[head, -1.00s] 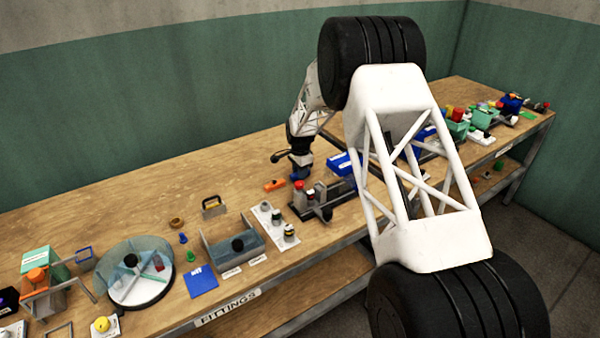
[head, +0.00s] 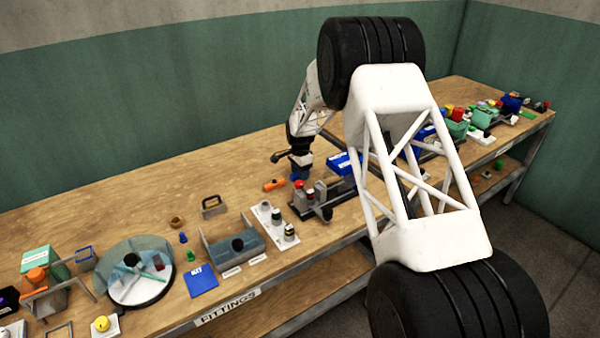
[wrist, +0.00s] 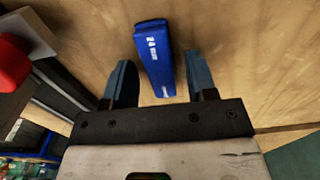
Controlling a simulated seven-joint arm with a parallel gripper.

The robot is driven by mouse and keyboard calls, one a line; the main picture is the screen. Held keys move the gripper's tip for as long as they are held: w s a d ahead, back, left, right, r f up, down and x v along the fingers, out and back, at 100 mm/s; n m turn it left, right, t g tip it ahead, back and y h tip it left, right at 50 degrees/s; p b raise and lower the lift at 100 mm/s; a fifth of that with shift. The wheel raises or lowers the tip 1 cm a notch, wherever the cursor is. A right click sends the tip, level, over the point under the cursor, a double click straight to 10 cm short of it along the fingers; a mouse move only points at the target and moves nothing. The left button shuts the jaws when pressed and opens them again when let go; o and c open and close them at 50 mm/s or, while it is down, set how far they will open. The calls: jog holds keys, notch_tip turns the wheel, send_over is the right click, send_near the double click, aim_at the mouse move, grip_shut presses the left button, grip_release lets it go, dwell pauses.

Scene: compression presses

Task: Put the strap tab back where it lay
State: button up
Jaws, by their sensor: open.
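A long blue tab with white lettering that starts with "24" (wrist: 152,45) shows in the wrist view, over the wooden bench top; I take it for the strap tab. My gripper (wrist: 161,66) is open, with one dark finger on each side of the tab's near part and a visible gap on both sides. I cannot tell how high the fingers are above the wood. In the head view my gripper (head: 299,171) is low over the bench, beside an orange piece (head: 274,184). The tab is mostly hidden there.
A dark press fixture with a red knob (head: 299,186) stands close in front of my gripper; red also shows at left in the wrist view (wrist: 12,64). A blue bin (head: 343,163) is to the right. A turntable (head: 140,288) stands at left. Bare wood lies behind.

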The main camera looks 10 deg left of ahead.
notch_tip(320, 180, up, 12)
dwell(0.7)
jog(key=shift+r, duration=0.1)
dwell(0.4)
jog(key=s+d+r+n+t, duration=0.1)
jog(key=s+d+r+n, duration=0.3)
jog(key=s+d+r, duration=2.1)
jog(key=s+d+f+n, duration=0.1)
jog(key=s+d, duration=0.4)
jog(key=s, duration=0.6)
jog(key=s+d+f+n+t, duration=0.1)
jog(key=s+d, duration=0.4)
jog(key=s, duration=0.7)
jog(key=s+d+f+n, duration=0.2)
jog(key=s+d, duration=0.2)
jog(key=s, duration=0.8)
jog(key=shift+s+d+n+t, duration=0.15)
jog(key=shift+d+n+t, duration=0.15)
jog(key=shift+d+n, duration=0.1)
